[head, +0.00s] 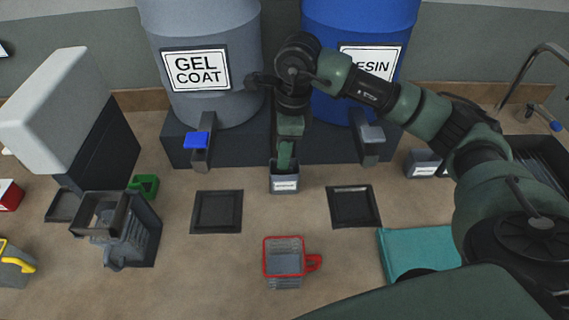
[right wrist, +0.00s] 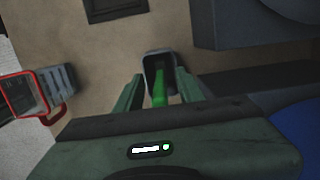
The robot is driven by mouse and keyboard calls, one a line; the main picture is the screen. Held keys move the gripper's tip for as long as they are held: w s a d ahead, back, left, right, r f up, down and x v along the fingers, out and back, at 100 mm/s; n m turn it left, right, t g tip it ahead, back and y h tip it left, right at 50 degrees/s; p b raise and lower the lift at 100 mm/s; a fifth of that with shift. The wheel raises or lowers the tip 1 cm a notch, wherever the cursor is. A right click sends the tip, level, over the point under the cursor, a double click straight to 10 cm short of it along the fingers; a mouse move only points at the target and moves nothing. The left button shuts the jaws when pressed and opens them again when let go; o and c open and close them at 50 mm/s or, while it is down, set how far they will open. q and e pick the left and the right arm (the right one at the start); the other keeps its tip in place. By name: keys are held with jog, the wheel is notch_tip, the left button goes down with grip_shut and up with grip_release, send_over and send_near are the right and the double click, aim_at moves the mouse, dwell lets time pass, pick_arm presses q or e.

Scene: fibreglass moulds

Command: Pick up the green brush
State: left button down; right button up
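The green brush (right wrist: 160,97) stands in a small grey holder (right wrist: 157,62), its bright green handle pointing towards the right wrist camera. The labelled holder (head: 285,183) stands on the table in front of the drums in the head view. My right gripper (head: 286,150) is over this holder, pointing down. In the right wrist view its two green fingers (right wrist: 157,95) are apart, with the brush handle between them and a gap on each side. In the head view the gripper largely hides the brush. My left gripper is not in view.
A grey gel coat drum (head: 205,105) and a blue resin drum (head: 330,115) stand behind. A red-rimmed cup (head: 284,278) is in front. Dark square trays (head: 217,212) (head: 354,206) flank the holder. A teal mat (head: 420,250) lies right; a grey rack (head: 135,235) stands left.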

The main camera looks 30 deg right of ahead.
jog(key=shift+w, duration=0.1)
grip_shut()
jog(key=shift+r, duration=0.15)
